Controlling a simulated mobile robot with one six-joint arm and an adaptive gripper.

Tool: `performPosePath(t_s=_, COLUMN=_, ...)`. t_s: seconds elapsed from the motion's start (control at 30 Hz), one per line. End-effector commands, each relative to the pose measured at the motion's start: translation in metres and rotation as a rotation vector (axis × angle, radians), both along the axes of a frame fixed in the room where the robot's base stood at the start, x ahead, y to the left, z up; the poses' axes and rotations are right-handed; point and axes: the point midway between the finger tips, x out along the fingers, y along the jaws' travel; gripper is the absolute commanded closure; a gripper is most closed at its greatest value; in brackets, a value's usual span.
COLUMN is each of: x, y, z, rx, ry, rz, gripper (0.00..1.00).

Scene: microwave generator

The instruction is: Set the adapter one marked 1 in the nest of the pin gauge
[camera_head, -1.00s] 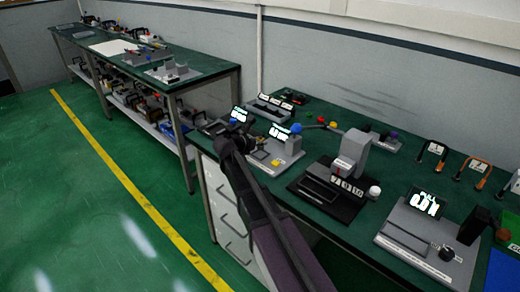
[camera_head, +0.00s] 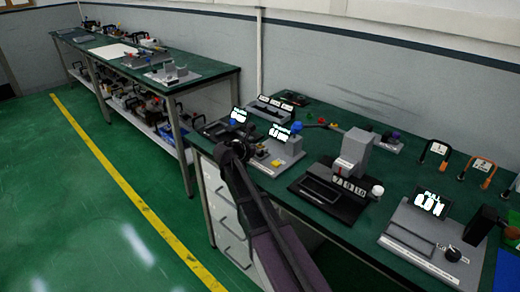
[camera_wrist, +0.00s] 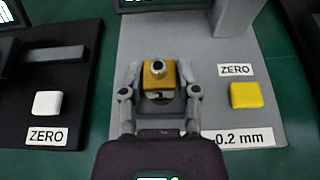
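In the wrist view a small yellow-orange block with a round metal knob on top (camera_wrist: 158,76) sits between the two fingers of my gripper (camera_wrist: 160,78). The fingers stand close on both sides of it; whether they press on it is not clear. No number 1 can be read on it. Below it is a grey device plate (camera_wrist: 215,118) labelled "0.2 mm" with a yellow ZERO button (camera_wrist: 245,95). Any nest under the block is hidden. In the head view my gripper (camera_head: 238,150) is over the left part of this grey device (camera_head: 287,157), which has a lit display.
A black device with a white button (camera_wrist: 47,103) stands on the left in the wrist view. In the head view, a dark device with a grey head (camera_head: 352,158) and a grey display unit (camera_head: 425,225) stand on the green bench. Handled tools (camera_head: 435,155) are at the back right.

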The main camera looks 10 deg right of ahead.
Motion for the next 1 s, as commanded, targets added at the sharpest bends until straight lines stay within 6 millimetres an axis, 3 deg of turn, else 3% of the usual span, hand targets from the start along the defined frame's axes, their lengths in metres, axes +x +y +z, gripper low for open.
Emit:
performPosePath(t_s=0.07, x=0.000, y=0.000, z=0.000, rx=0.000, ry=0.000, rz=0.000, gripper=0.30)
performPosePath(t_s=0.63, x=0.000, y=0.000, z=0.005, rx=0.000, ry=0.000, rz=0.000, gripper=0.30)
performPosePath(t_s=1.0, x=-0.027, y=0.035, z=0.024, rx=0.000, ry=0.000, rz=0.002, gripper=0.30)
